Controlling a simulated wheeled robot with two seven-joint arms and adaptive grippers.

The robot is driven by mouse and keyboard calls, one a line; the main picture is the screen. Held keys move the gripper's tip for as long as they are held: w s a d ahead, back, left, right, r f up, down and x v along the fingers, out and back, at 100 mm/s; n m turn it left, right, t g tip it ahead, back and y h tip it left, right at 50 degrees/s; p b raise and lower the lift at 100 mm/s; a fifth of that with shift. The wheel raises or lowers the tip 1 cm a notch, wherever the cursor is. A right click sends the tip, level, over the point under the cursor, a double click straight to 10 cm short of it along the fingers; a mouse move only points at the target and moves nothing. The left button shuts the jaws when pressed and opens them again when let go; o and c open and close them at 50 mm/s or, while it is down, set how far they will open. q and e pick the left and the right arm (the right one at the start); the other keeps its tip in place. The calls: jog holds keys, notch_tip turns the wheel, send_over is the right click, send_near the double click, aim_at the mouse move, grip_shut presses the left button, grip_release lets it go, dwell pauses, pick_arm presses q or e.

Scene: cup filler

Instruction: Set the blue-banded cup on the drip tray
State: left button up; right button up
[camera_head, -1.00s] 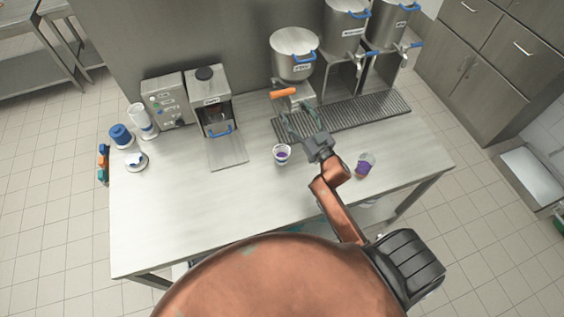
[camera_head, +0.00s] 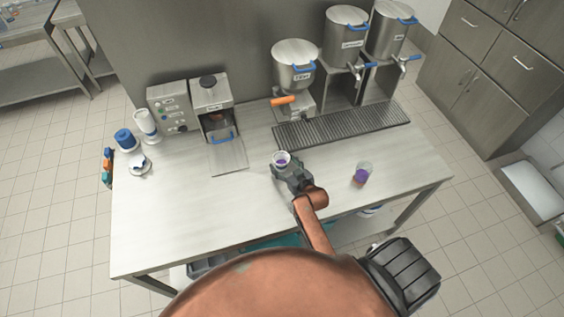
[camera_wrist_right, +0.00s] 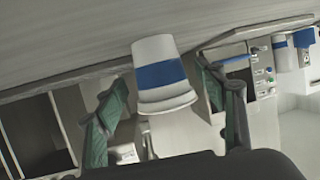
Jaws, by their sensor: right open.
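The blue-banded cup (camera_wrist_right: 160,75) is white with a wide blue band. The drip tray (camera_head: 345,127) is a long dark grate at the back right of the counter. My right gripper (camera_head: 284,166) is open at the cup's near side. In the right wrist view my right gripper (camera_wrist_right: 162,82) has a finger on each side of the cup, with a gap visible on the left. My left gripper is not in view.
A second cup with purple (camera_head: 361,173) stands near the counter's front right edge. A dispenser with an orange handle (camera_head: 284,100) and metal urns (camera_head: 346,36) stand at the back. A coffee machine (camera_head: 212,105) is at back left. The counter's front left is clear.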

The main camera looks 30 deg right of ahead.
jog(key=shift+x, duration=0.9)
jog(key=shift+c, duration=0.2)
jog(key=c, duration=1.4)
jog(key=shift+o, duration=0.2)
